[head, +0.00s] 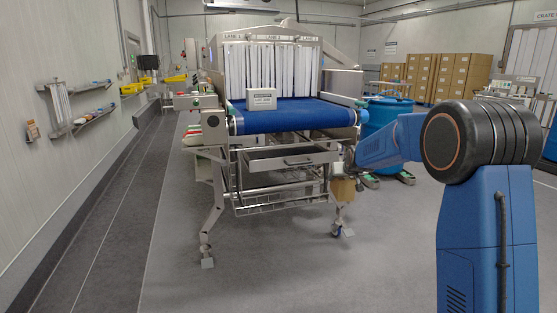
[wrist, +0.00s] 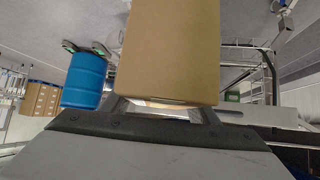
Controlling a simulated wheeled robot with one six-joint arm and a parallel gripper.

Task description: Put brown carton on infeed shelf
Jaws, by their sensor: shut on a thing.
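A brown carton (wrist: 170,50) fills the upper middle of the wrist view, between the two fingers of my gripper (wrist: 163,112). My gripper is shut on it. In the head view the carton (head: 343,191) hangs at the right front leg of the conveyor machine, below belt height and clear of the floor. The gripper there is mostly hidden behind my arm and the frame. The machine has a blue belt (head: 300,118) at its mouth, a steel drawer-like tray (head: 270,160) with a handle under it, and a wire rack (head: 270,205) lower down. No part is readably marked as the infeed shelf.
A white labelled box (head: 262,97) sits on the belt before white strip curtains (head: 270,66). A blue drum (head: 390,112) stands right of the machine, with stacked cartons (head: 460,75) behind. Wall shelves (head: 95,117) are at left. The floor in front is clear.

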